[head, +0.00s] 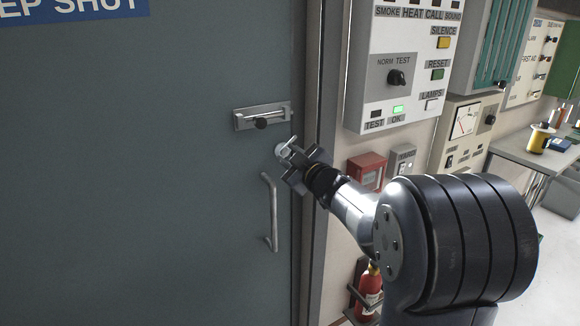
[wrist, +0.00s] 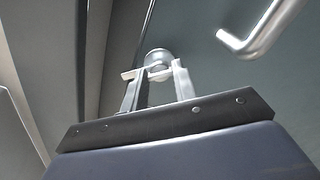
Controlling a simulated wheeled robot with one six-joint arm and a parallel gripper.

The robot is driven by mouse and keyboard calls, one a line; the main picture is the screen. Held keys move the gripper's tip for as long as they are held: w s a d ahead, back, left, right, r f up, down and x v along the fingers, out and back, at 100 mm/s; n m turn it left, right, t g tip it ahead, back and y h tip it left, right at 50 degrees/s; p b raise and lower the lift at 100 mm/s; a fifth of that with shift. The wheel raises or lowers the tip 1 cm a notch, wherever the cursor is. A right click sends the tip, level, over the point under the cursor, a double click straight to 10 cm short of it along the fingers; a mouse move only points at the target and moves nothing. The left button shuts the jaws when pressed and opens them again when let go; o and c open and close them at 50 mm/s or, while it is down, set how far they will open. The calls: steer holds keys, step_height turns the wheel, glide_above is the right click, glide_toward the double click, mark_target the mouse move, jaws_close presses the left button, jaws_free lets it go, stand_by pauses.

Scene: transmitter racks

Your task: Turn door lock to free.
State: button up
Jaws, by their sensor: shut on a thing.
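The door lock (head: 281,149) is a small silver round fitting on the grey door, above the pull handle and near the door's right edge. In the wrist view the lock (wrist: 158,56) shows as a pale round knob at the fingertips. My gripper (head: 290,154) reaches it from the right. In the wrist view my gripper (wrist: 156,74) has its two fingers on either side of the knob, shut on it. The fingers hide part of the lock, and I cannot read its turn position or any marking.
A sliding bolt (head: 262,116) with a dark knob sits just above the lock. A pull handle (head: 269,212) hangs below, close to my gripper. An alarm panel (head: 400,70), a red call box (head: 367,172) and a fire extinguisher (head: 370,285) are on the right.

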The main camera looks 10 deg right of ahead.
steer(key=n+b, duration=0.3)
steer(key=n, duration=0.2)
steer(key=shift+f+n+b, duration=0.15)
steer(key=shift+n+b, duration=0.2)
steer(key=shift+n, duration=0.05)
steer(key=n+b, duration=0.2)
steer(key=n, duration=0.2)
steer(key=shift+n, duration=0.3)
steer(key=shift+b, duration=0.3)
steer(key=o, duration=1)
steer(key=v, duration=1.1)
steer(key=shift+w+a, duration=0.1)
steer(key=shift+w, duration=0.05)
